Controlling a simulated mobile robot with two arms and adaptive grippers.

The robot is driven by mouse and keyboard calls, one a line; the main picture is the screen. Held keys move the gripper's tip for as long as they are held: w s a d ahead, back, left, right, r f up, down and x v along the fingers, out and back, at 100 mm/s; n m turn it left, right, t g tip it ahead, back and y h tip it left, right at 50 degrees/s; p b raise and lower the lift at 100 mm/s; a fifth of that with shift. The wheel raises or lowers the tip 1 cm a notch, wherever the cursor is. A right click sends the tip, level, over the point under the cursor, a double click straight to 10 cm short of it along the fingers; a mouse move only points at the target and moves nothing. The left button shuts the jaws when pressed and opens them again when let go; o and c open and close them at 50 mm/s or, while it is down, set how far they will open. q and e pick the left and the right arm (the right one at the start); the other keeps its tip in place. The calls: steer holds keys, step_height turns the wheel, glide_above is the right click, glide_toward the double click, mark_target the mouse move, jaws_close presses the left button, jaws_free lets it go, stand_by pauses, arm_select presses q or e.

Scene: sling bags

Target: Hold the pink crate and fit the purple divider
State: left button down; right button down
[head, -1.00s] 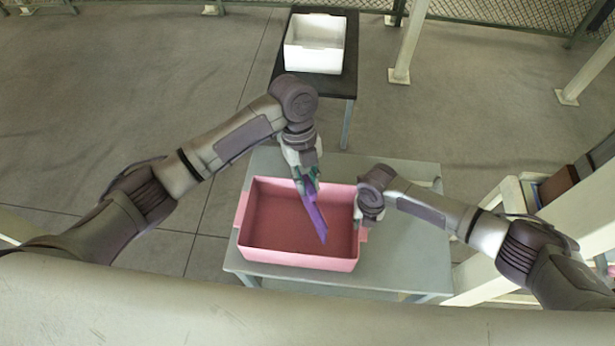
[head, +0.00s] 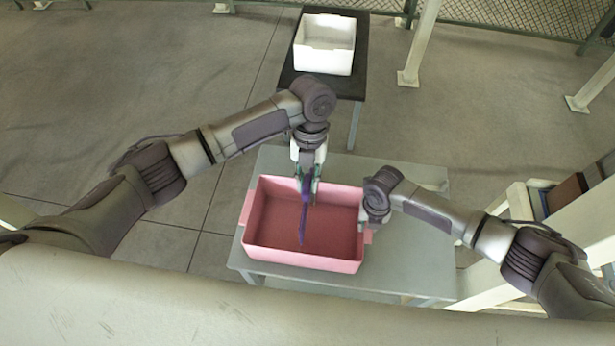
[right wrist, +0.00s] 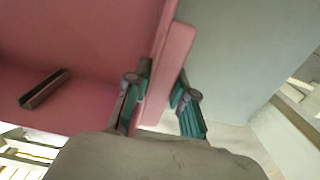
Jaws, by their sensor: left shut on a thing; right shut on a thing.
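The pink crate (head: 285,257) stands on a grey table, open side up. My left gripper (head: 307,190) is over the crate near its far wall, shut on the purple divider (head: 302,225). The divider shows edge-on, running from the fingers toward the near wall. I cannot tell how deep it sits in the crate. My right gripper (head: 370,215) is at the crate's right wall. In the right wrist view its fingers (right wrist: 160,98) are on both sides of the pink wall (right wrist: 165,70), shut on it.
The grey table (head: 405,260) has free room right of the crate. A white crate (head: 325,62) stands on a black table (head: 347,88) behind. A dark slotted piece (right wrist: 45,88) shows against the pink surface in the right wrist view.

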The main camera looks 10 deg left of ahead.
arm_select(q)
steer(key=shift+f, duration=2.3)
step_height(320, 180, down, 11)
stand_by(3.7)
steer(key=c, duration=1)
jaws_free()
steer(key=v, duration=1.2)
